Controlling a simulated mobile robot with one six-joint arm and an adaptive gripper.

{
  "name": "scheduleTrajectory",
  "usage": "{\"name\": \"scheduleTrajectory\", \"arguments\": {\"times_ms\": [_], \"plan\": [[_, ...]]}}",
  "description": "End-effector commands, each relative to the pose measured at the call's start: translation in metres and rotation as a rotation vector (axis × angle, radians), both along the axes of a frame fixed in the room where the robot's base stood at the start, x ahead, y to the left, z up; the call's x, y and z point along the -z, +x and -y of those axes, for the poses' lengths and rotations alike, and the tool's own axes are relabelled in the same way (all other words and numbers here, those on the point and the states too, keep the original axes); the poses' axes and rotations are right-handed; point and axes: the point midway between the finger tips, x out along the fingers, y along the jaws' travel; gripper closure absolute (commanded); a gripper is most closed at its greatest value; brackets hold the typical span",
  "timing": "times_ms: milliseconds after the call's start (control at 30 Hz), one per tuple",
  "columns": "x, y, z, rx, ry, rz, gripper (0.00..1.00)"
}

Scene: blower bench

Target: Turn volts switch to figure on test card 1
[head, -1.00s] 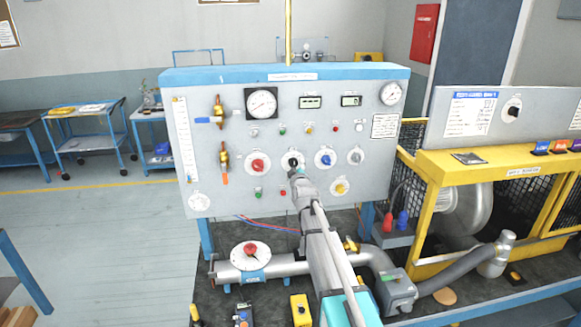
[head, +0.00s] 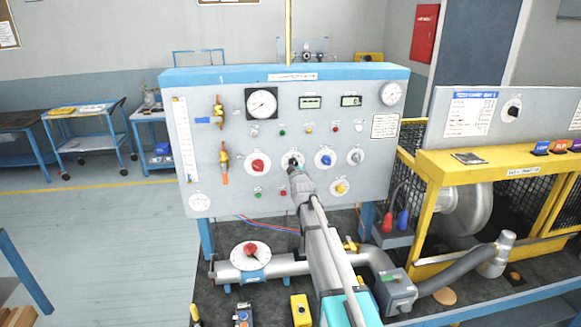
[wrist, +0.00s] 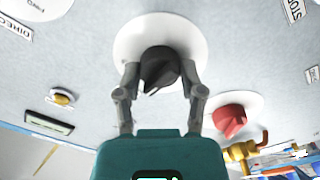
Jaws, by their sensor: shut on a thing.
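A black rotary knob on a white round dial (wrist: 135,28) shows in the wrist view, on the front of the grey panel (head: 220,180). My gripper (wrist: 160,80) has one finger on each side of the black knob (wrist: 158,66) and is shut on it. In the head view my gripper (head: 293,168) covers most of this knob, in the middle row between a red and a blue knob. The dial's figures cannot be read. A white printed card (head: 384,126) is on the panel's right side and another (head: 470,114) is on the right-hand console; neither is legible.
A red knob (head: 258,166) and a blue knob (head: 325,158) flank my gripper closely. A yellow knob (head: 340,188) sits below right. Pipework with a red-handled valve (head: 250,252) runs below the panel. A yellow-framed blower guard (head: 480,165) stands at right.

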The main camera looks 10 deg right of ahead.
Motion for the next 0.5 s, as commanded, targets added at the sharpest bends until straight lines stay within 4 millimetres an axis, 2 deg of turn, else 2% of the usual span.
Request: {"name": "scheduleTrajectory", "arguments": {"times_ms": [33, 67, 100, 167, 200, 500], "plan": [[0.0, 0.0, 0.0, 0.0, 0.0, -0.001, 0.88], [0.0, 0.0, 0.0, 0.0, 0.0, -0.001, 0.94], [0.0, 0.0, -0.02, -0.022, -0.026, 0.0, 0.95], [0.0, 0.0, -0.009, -0.012, -0.002, 0.002, 0.92], [-0.001, 0.0, -0.006, -0.011, 0.0, 0.004, 0.96], [-0.001, 0.0, 0.002, -0.008, 0.001, 0.009, 0.96]]}}
